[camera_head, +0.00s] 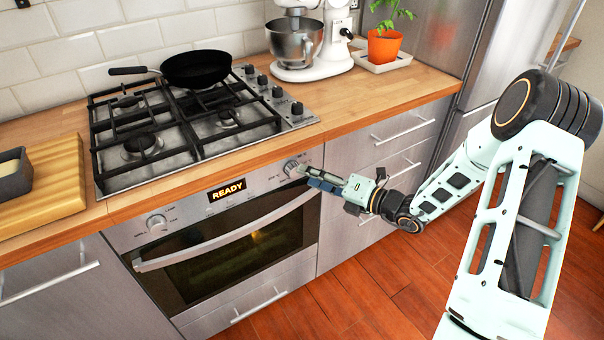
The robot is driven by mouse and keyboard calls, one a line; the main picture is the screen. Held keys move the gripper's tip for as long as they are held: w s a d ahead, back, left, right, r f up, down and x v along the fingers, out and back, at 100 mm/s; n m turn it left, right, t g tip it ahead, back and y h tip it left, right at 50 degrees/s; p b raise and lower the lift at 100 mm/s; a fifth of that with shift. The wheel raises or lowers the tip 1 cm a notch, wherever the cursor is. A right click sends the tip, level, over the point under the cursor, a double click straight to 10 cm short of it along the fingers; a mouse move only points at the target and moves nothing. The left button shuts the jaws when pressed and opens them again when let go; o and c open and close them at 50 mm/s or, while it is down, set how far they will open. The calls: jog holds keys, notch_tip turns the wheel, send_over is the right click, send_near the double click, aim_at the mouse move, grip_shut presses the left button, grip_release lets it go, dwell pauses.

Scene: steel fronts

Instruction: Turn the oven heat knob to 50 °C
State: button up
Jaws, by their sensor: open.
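The oven (220,245) is set under the counter, with a steel control panel along its top. One round knob (157,223) is on the left of the panel. Another knob (291,167) is on the right, with my gripper (305,175) right at it. I cannot tell which knob sets the heat, and the markings are too small to read. Contact with the knob cannot be made out.
The oven door handle (230,232) bows out below the panel. Above are a gas hob (225,140) with its own black knobs and a black pan (196,68). A stand mixer (310,40) and plant pot (384,47) stand behind. Drawers (385,150) lie right of the oven.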

jog(key=v, duration=0.8)
